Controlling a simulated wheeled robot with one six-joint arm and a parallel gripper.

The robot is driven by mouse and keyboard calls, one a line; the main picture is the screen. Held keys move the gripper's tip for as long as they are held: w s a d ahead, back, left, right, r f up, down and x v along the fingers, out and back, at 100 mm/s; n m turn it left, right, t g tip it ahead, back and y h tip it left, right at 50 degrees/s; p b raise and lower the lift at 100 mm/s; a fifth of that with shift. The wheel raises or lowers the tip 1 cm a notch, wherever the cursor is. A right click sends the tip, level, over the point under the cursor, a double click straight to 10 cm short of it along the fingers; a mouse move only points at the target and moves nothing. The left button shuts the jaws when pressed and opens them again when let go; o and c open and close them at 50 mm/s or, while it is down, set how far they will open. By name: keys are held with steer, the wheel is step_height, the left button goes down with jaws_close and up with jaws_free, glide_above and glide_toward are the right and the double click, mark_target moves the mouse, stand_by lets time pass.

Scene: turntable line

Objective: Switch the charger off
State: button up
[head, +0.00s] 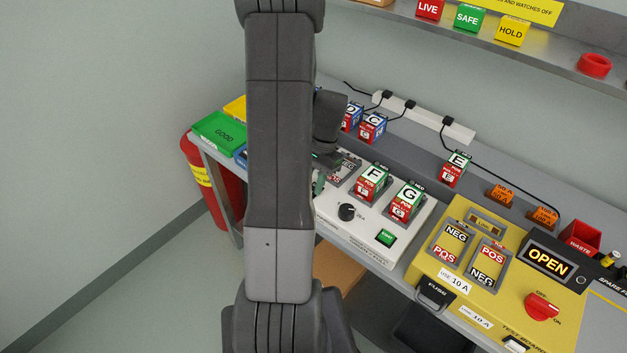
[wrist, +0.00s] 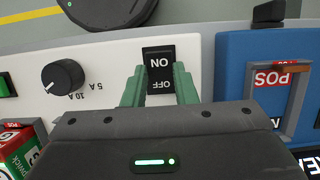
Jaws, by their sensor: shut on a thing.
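The charger (head: 328,208) is a white box on the bench, holding cells F (head: 374,178) and G (head: 408,196), with a black knob and a green START button. Its white panel also shows in the wrist view (wrist: 105,62). The black rocker switch (wrist: 158,58), marked ON and OFF, sits on that panel. My gripper (wrist: 158,86) has its green fingertips on both sides of the switch and is shut on it. Which way the rocker is tilted I cannot tell. In the head view my arm mostly hides the gripper (head: 318,182) and hides the switch.
The charger's knob (wrist: 63,77) is left of the switch in the wrist view, and a blue unit (wrist: 235,85) is at right. A yellow test board (head: 455,277) showing OPEN stands right of the charger. A green GOOD tray (head: 219,131) is at the bench's left end.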

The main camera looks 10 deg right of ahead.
steer(key=o, duration=1)
steer(key=v, duration=1.4)
steer(key=shift+b, duration=0.4)
steer(key=shift+f, duration=0.2)
steer(key=x, duration=1.3)
steer(key=shift+s+a+f+p, duration=0.1)
steer(key=shift+f+p, duration=0.1)
steer(key=shift+p, duration=0.2)
steer(key=shift+f, duration=0.2)
steer(key=shift+s+r, duration=0.1)
steer(key=shift+r, duration=0.1)
